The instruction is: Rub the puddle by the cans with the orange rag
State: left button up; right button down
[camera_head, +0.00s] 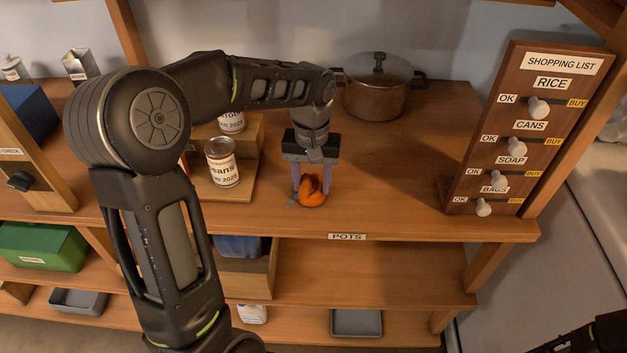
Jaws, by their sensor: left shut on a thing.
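The orange rag (313,192) is bunched up on the wooden shelf top near its front edge. My left gripper (311,188) points down and is shut on the rag, with a finger on each side of it. A small blue patch (293,202), perhaps part of the puddle, shows just left of the rag; the rest is hidden or cannot be made out. A beans can (221,162) stands on a wooden step to the left of the rag. Another can (232,122) stands behind it, partly covered by my left arm. My right gripper is not in view.
A lidded pot (378,86) stands at the back, behind and right of my left gripper. A shopping list board (530,125) with sliding knobs stands at the right. The shelf top between rag and board is clear.

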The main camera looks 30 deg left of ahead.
pick_arm(q)
jog(key=shift+s+a+f, duration=0.1)
jog(key=shift+s+a, duration=0.35)
jog(key=shift+a, duration=0.3)
jog(key=shift+s+a+f, duration=0.1)
jog(key=shift+s+a, duration=0.35)
jog(key=shift+a, duration=0.25)
jog(key=shift+s+a, duration=0.1)
jog(key=shift+s+a, duration=0.45)
jog(key=shift+a, duration=0.35)
jog(key=shift+s+a, duration=0.4)
jog(key=shift+a, duration=0.35)
jog(key=shift+r, duration=0.15)
jog(key=shift+w+r+p, duration=0.1)
jog(key=shift+r+p, duration=0.45)
jog(key=shift+r, duration=0.1)
jog(key=shift+r+p, duration=1.7)
jog(key=shift+r, duration=0.7)
jog(key=shift+w, duration=0.1)
